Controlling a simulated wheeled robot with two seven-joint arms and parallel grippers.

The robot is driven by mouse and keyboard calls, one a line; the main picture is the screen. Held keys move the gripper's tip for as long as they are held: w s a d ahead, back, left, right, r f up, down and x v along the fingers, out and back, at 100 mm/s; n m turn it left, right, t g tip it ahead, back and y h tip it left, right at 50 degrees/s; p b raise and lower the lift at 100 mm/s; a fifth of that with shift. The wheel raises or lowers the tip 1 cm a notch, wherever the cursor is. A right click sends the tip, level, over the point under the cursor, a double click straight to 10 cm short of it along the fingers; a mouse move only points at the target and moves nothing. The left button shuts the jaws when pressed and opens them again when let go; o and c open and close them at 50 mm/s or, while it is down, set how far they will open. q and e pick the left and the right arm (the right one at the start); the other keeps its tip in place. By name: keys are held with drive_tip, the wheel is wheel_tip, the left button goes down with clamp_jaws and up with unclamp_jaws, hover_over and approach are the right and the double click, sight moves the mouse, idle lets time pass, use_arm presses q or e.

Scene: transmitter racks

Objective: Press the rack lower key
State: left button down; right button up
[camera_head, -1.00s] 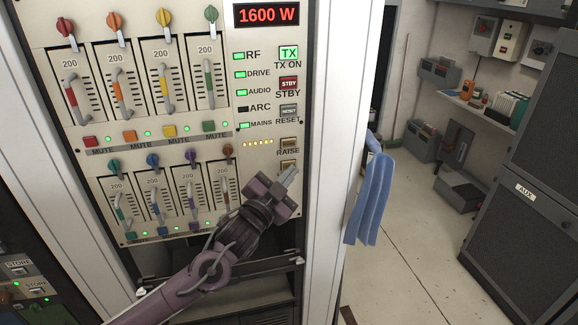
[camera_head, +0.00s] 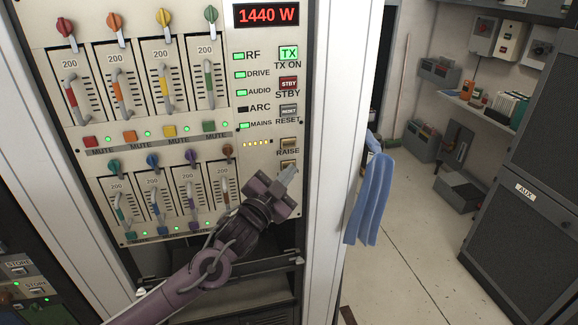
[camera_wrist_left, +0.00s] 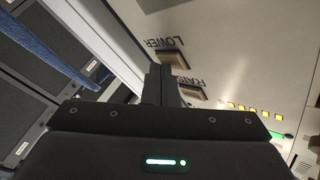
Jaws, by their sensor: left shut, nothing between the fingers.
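The lower key (camera_head: 288,164) is a tan key under the raise key (camera_head: 288,144) on the rack's right column. My left gripper (camera_head: 290,173) is shut and empty, its tips at the lower key and covering its lower part and label. In the left wrist view the lower key (camera_wrist_left: 174,57) shows with its LOWER label, and the shut fingertips (camera_wrist_left: 161,70) are right beside it in the picture. I cannot tell if they touch it. The power display (camera_head: 267,14) reads 1440 W. My right gripper is not in view.
The rack's white frame post (camera_head: 337,130) stands just right of the keys, with a blue cloth (camera_head: 370,195) hanging beyond it. Faders and colored knobs fill the panel to the left. Open floor (camera_head: 415,255) lies to the right.

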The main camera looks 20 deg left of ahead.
use_arm(q)
drive_tip(key=shift+s+d, duration=0.4)
drive_tip(key=shift+s, duration=0.15)
drive_tip(key=s+d, duration=0.1)
drive_tip(key=s, duration=0.1)
drive_tip(key=s+d+p, duration=0.1)
drive_tip(key=s, duration=0.1)
drive_tip(key=shift+d, duration=0.35)
idle(0.9)
